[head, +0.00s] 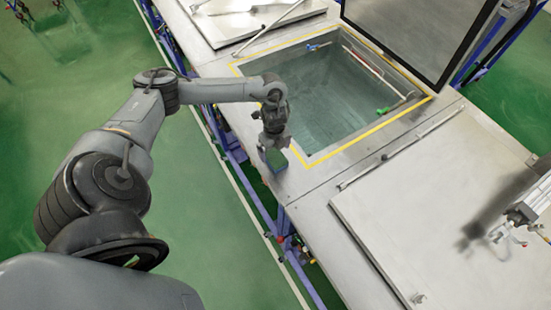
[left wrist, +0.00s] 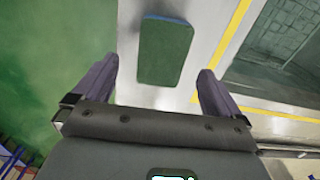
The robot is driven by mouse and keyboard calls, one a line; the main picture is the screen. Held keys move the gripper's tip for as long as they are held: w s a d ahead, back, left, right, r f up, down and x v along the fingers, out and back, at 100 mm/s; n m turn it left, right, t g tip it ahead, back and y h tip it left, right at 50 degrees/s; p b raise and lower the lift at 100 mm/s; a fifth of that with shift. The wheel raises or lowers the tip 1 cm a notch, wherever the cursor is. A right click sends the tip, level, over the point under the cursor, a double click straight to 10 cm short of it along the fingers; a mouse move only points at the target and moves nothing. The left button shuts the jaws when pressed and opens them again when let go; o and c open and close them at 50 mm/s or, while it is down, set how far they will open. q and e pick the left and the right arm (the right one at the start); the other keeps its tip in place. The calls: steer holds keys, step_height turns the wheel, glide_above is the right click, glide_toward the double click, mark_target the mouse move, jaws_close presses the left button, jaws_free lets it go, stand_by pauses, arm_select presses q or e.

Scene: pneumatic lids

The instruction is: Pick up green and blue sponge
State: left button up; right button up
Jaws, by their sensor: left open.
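The green and blue sponge (head: 275,159) lies on the narrow metal ledge beside the open tank. In the left wrist view the sponge (left wrist: 166,50) shows a dark green top and a thin blue edge, ahead of the fingertips. My left gripper (head: 272,146) is right above the sponge in the head view and partly covers it. In the left wrist view the left gripper (left wrist: 157,80) is open, its two fingers apart with the sponge between and beyond them. I cannot tell whether the fingers touch it. My right gripper is not in view.
The open tank (head: 318,92) with a yellow-marked rim lies just beyond the sponge. Its raised lid (head: 420,30) stands at the back. A closed metal lid (head: 420,215) with a rod lies to the right. Green floor (head: 215,215) drops away on the near side of the ledge.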

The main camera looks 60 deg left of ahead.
mark_target(275, 157)
arm_select(q)
steer(key=shift+w+d+f+p, duration=0.1)
steer(key=shift+f+p, duration=0.15)
steer(key=shift+f, duration=1.1)
steer(key=shift+w+f+p, duration=0.1)
steer(key=shift+f+p, duration=0.1)
steer(key=shift+f, duration=1.1)
steer(key=c, duration=1.1)
